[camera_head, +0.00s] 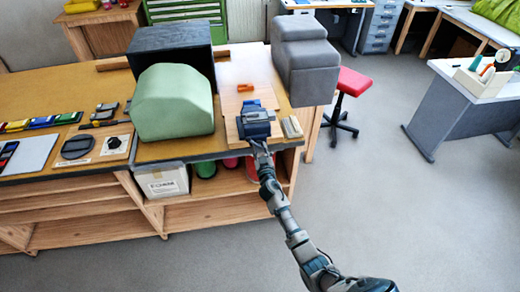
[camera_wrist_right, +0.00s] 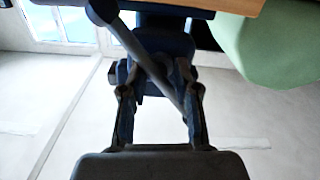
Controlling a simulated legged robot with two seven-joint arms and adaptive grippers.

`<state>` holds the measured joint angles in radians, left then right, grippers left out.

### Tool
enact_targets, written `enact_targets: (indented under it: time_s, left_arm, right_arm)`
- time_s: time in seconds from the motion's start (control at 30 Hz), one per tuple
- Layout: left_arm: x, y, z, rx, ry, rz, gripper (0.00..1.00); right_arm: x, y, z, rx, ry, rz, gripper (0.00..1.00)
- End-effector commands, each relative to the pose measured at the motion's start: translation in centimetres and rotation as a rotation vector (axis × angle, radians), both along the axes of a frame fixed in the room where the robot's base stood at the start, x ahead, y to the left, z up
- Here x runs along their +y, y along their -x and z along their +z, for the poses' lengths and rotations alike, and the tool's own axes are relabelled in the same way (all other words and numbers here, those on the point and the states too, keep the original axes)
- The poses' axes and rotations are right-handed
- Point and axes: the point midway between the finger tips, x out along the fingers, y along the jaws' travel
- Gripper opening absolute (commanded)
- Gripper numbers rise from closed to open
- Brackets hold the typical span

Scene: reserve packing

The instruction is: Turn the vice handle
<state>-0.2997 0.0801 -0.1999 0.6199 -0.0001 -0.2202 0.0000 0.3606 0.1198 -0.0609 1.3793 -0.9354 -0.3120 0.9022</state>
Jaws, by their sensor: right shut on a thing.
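A blue vice (camera_head: 256,121) is mounted at the front edge of the wooden workbench, right of the green rounded block. It also shows dark blue at the top of the right wrist view (camera_wrist_right: 165,40). Its grey handle bar (camera_wrist_right: 140,45) runs diagonally there, with a round knob at its upper left end. My right gripper (camera_head: 258,144) is just in front of the vice. In the wrist view, my right gripper (camera_wrist_right: 154,72) is shut on the handle, whose lower part passes between the fingers. My left gripper is not in view.
The green block (camera_head: 172,103) and a black box (camera_head: 175,48) stand left of the vice; grey cushioned blocks (camera_head: 306,68) stand behind right. A small orange object (camera_head: 245,87) lies behind it. A red stool (camera_head: 352,82) is beyond. Floor at the right front is clear.

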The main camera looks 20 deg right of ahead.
Motion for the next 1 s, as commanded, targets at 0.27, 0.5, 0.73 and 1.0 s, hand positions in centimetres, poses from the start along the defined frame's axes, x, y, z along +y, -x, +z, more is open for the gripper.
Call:
enact_targets:
  time_s: [0.27,0.5,0.73,1.0]
  left_arm:
    - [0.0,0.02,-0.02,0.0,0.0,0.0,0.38]
    - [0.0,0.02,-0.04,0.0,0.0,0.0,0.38]
    - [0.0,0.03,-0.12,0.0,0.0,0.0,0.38]
    - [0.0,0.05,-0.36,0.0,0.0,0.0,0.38]
  right_arm:
    - [0.04,0.04,-0.24,0.005,0.005,-0.001,0.0]
    - [0.04,0.05,-0.3,0.009,0.016,0.0,0.0]
    - [0.03,0.06,-0.37,0.02,0.056,0.0,0.0]
    - [0.0,0.06,-0.43,0.057,0.212,0.0,0.0]
